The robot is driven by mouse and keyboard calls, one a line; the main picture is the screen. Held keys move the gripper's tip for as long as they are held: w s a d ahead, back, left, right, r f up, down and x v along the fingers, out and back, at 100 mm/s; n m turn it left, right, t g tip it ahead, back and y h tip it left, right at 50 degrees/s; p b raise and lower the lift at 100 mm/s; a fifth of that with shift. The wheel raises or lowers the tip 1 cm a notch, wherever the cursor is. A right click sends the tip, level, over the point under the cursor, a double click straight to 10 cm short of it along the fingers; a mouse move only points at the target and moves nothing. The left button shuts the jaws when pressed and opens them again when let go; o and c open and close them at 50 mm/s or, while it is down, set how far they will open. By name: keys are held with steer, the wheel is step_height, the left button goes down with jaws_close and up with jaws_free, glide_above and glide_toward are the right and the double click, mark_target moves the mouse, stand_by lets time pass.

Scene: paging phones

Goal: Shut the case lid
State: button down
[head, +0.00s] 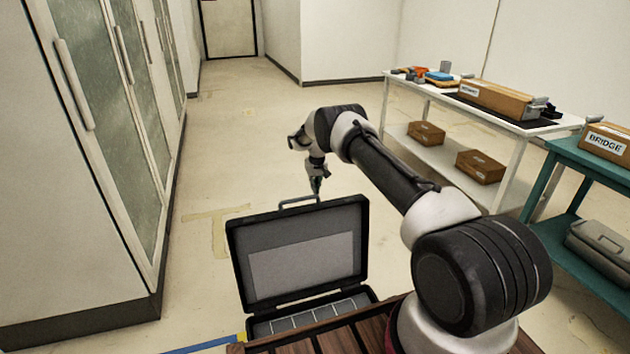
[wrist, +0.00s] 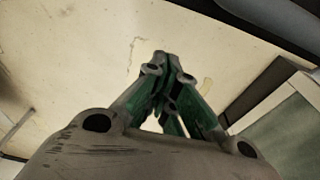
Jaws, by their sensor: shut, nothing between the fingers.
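A handle (head: 299,201) sticks up from the lid's top edge. My gripper (head: 316,188) is shut and empty, pointing down just above the lid's top edge, close to the handle. I cannot tell whether it touches the lid. In the wrist view its fingertips (wrist: 162,62) are together.
Tall cabinets (head: 110,120) line the left side. A white table (head: 455,100) with a cardboard box (head: 495,99) and small items stands at the right. A teal shelf (head: 565,200) is nearer on the right. The floor beyond the case is clear.

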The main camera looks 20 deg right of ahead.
steer(key=shift+s+f, duration=0.25)
steer(key=shift+s, duration=0.35)
steer(key=shift+s+f, duration=0.3)
steer(key=shift+s, duration=0.3)
steer(key=shift+s+f, duration=0.25)
steer(key=shift+s, duration=0.35)
